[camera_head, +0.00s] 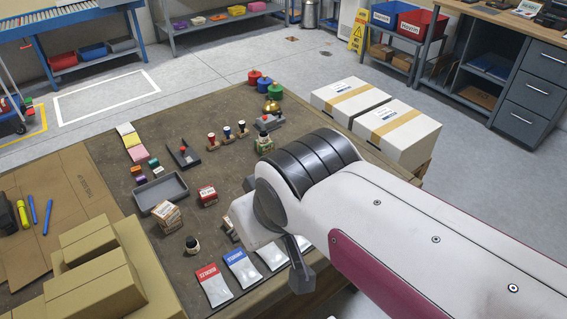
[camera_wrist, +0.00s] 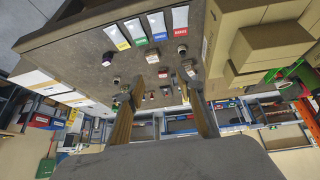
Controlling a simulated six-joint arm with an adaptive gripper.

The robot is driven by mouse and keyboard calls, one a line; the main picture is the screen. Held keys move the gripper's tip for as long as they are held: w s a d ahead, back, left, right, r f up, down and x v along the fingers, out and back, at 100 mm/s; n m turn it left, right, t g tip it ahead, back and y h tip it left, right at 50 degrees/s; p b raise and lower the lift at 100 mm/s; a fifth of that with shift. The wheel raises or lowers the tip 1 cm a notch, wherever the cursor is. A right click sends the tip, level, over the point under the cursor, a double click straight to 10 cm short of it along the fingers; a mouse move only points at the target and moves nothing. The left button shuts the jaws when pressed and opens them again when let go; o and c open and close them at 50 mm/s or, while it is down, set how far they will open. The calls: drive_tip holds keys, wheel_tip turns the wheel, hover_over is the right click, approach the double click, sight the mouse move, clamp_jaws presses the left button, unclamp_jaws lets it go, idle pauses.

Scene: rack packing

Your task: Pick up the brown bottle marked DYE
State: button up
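Another small bottle (camera_head: 264,140), greenish with a pale label, stands farther back near my arm. My gripper (camera_wrist: 158,94) is open in the wrist view, with its two fingers wide apart and nothing held between them. In the head view my arm hides most of the gripper.
Near the dark bottle are a printed carton (camera_head: 165,217), a red box (camera_head: 208,196) and a grey tray (camera_head: 160,192). Pouches (camera_head: 213,285) line the front edge. Cardboard boxes (camera_head: 95,285) stand at the left front, white cartons (camera_head: 398,132) at the right. Bare mat surrounds the bottle.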

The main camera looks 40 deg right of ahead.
drive_tip(key=w+d+f+t+h, duration=0.1)
drive_tip(key=w+d+t+h, duration=0.1)
drive_tip(key=w+d, duration=1.1)
drive_tip(key=w+d+f+t+h, duration=0.1)
drive_tip(key=w+d+t, duration=0.1)
drive_tip(key=w+d, duration=1.15)
drive_tip(key=w+d+f+n+t, duration=0.1)
drive_tip(key=w+d+f, duration=0.2)
drive_tip(key=w+f, duration=0.3)
drive_tip(key=d+f+y, duration=0.1)
drive_tip(key=f+y, duration=0.1)
drive_tip(key=f, duration=0.4)
drive_tip(key=s+d+f+n+t+y, duration=0.1)
drive_tip(key=d+f+y, duration=0.1)
drive_tip(key=f, duration=0.4)
drive_tip(key=d+f+t+y, duration=0.1)
drive_tip(key=d+f+y, duration=0.1)
drive_tip(key=f, duration=0.4)
drive_tip(key=shift+s, duration=0.35)
drive_tip(key=shift+s+a+f+n, duration=0.1)
drive_tip(key=shift+s+f+n, duration=0.1)
drive_tip(key=shift+f+n, duration=0.1)
drive_tip(key=shift+x, duration=1.3)
